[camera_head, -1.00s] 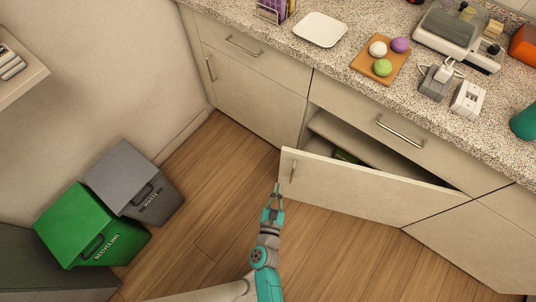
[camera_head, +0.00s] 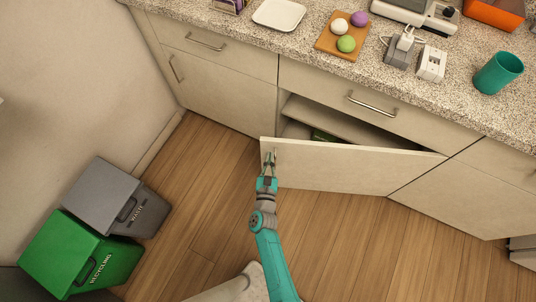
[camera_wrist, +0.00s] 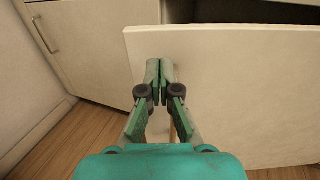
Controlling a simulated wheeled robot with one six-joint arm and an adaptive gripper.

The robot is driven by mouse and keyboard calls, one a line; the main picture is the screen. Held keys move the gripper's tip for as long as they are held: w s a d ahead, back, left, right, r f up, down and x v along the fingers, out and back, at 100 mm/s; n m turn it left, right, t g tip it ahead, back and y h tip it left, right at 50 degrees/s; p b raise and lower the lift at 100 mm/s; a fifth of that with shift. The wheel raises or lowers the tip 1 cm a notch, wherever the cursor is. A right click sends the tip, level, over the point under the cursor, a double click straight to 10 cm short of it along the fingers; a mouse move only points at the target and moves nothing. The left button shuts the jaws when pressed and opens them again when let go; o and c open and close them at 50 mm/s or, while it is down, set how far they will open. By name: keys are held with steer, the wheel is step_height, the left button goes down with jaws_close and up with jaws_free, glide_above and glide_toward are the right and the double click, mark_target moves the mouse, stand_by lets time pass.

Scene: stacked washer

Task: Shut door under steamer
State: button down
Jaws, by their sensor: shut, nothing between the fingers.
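The cabinet door (camera_head: 345,168) stands ajar below the counter, hinged at its right side, with its left edge swung out. It also fills much of the wrist view (camera_wrist: 240,95). The steamer-like appliance (camera_head: 420,12) is on the counter above, cut off by the top edge. My gripper (camera_head: 269,158) is at the door's outer face, near its free left edge. In the wrist view the gripper's fingertips (camera_wrist: 160,68) are together with nothing between them, in front of the door face. I cannot tell whether they touch it. The door's handle is mostly hidden by my gripper.
A closed drawer (camera_head: 380,105) is above the opening, and a closed cabinet door (camera_head: 215,88) is to the left. A grey waste bin (camera_head: 115,200) and a green recycling bin (camera_head: 75,255) stand at the left. The wooden floor (camera_head: 350,240) right of my arm is clear.

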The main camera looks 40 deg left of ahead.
mark_target(271, 145)
steer(key=shift+x, duration=1.5)
